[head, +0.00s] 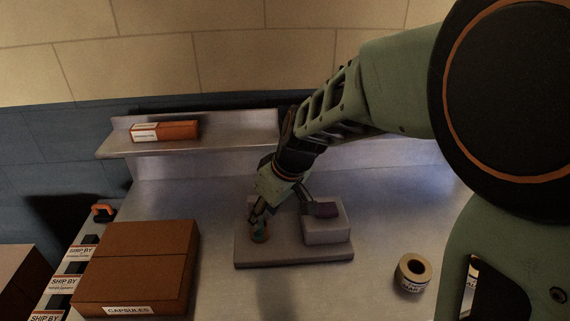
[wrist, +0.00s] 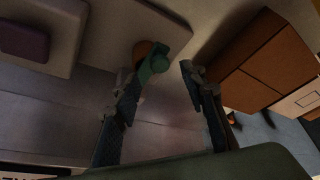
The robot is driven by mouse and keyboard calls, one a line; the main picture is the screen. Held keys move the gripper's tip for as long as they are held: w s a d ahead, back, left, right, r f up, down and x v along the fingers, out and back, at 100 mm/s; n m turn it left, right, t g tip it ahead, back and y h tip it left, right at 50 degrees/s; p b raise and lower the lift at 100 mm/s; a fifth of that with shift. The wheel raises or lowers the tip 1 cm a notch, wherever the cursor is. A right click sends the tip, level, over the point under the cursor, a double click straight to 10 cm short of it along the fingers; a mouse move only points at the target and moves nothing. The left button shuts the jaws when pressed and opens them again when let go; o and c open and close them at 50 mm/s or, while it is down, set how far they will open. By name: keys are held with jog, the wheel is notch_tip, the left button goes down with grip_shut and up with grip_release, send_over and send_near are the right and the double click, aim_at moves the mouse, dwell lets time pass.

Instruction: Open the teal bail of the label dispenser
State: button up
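The label dispenser's grey base plate (head: 295,256) lies on the metal table. A small teal bail (head: 260,229) with an orange part (head: 260,239) is at its left end. In the wrist view the teal bail (wrist: 158,66) shows in front of the orange part (wrist: 143,50). My gripper (head: 257,217) is above the bail and partly hides it in the head view. In the wrist view my gripper (wrist: 158,76) has its fingers apart, with the bail between the tips, nearer the left finger. I cannot tell whether that finger touches it.
A pale block (head: 327,232) with a purple top (head: 326,210) stands on the plate's right half. A label roll (head: 412,273) lies to the right. A brown capsules box (head: 135,268) stands left. A shelf (head: 220,144) behind holds an orange box (head: 165,131).

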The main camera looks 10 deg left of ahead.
aim_at(260, 227)
jog(key=shift+x, duration=2.35)
jog(key=shift+r, duration=0.1)
grip_shut()
